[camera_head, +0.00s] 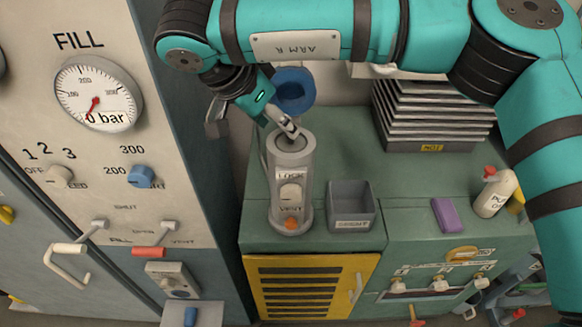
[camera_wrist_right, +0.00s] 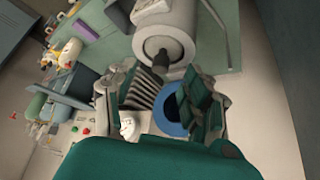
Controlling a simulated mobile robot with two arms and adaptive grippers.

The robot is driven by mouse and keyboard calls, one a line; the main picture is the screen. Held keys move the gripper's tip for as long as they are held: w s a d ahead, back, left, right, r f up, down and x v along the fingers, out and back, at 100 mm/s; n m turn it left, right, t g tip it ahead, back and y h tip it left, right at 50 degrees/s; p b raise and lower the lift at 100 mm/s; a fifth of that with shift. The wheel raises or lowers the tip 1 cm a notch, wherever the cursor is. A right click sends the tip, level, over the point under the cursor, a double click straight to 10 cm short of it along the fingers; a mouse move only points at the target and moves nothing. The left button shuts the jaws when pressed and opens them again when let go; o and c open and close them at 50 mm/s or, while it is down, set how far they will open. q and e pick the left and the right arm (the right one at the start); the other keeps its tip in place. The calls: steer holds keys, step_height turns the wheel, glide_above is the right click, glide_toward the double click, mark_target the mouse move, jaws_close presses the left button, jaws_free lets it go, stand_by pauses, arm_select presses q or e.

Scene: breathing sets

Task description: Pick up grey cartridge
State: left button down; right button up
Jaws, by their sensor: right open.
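I cannot make out a separate grey cartridge for certain. A grey upright cylinder housing (camera_head: 291,185) with a lock knob and an orange vent knob stands on the green bench, and its round mouth faces up. In the right wrist view the housing (camera_wrist_right: 187,18) shows its mouth, with a dark stub (camera_wrist_right: 160,62) in it that may be part of a cartridge. My right gripper (camera_head: 291,130) is just above the mouth, tilted down towards it. In the wrist view its fingers (camera_wrist_right: 160,95) are apart, with nothing seen held between them. My left gripper is out of view.
A small grey open bin (camera_head: 351,205) stands right of the housing. A purple block (camera_head: 446,214) and a white bottle (camera_head: 495,192) are further right. Stacked grey plates (camera_head: 435,115) stand behind. A blue ring (camera_head: 308,91) is behind my gripper. A gauge panel (camera_head: 100,160) rises at left.

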mark_target(284, 143)
steer(key=shift+w+d+f, duration=0.2)
steer(key=p+x, duration=0.1)
steer(key=x, duration=0.2)
steer(key=shift+w+d+f+p, duration=0.15)
steer(key=shift+w+d+p, duration=0.05)
steer(key=shift+w+p, duration=0.2)
steer(key=shift+w+d+f, duration=0.15)
steer(key=shift+f, duration=0.3)
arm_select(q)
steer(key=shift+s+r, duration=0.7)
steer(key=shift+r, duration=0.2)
arm_select(e)
jaws_close()
steer(key=shift+r, duration=0.1)
